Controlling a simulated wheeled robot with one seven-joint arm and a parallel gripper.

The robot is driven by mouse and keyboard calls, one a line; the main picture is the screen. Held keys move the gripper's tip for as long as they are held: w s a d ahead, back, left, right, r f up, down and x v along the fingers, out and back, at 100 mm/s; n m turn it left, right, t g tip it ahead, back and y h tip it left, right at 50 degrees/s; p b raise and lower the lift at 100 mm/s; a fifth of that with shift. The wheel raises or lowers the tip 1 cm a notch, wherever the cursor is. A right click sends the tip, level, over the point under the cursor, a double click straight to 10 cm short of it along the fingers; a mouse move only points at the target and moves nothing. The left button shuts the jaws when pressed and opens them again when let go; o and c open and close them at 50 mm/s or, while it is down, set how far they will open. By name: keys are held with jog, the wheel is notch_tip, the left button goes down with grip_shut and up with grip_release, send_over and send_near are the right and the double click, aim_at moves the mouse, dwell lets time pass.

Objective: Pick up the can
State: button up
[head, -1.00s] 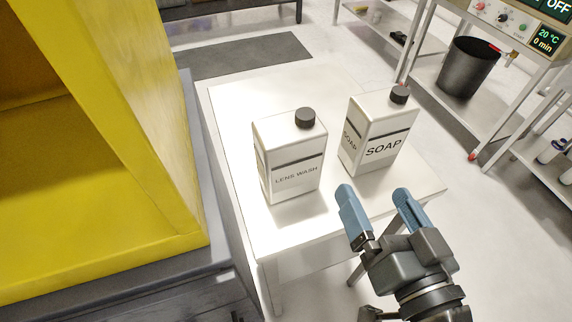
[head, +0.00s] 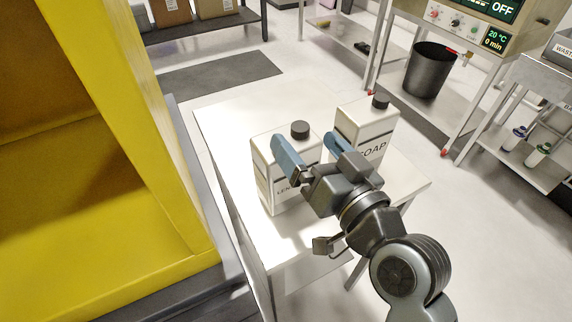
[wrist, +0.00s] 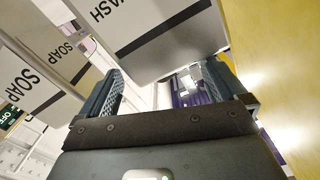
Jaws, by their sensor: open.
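Two white box-shaped cans with dark caps stand upright on a small white table (head: 222,125). The can labelled LENS WASH (head: 262,160) is on the left, and the can labelled SOAP (head: 378,124) is on the right and slightly farther back. My gripper (head: 304,142) is open, with blue fingers in front of the lens wash can, partly hiding it and its label. In the wrist view, the lens wash can (wrist: 150,35) fills the space just beyond the spread fingers, tilted in the picture. The soap can (wrist: 38,80) is off to the left. Nothing is held; contact cannot be told.
A yellow open-fronted cabinet (head: 130,150) stands close on the left. The table's back left area is clear.

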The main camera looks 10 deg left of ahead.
aim_at(295, 127)
jog(key=p+x, duration=0.1)
jog(key=x, duration=0.3)
jog(key=shift+r, duration=0.1)
jog(key=shift+w+a, duration=0.4)
jog(key=shift+w, duration=0.2)
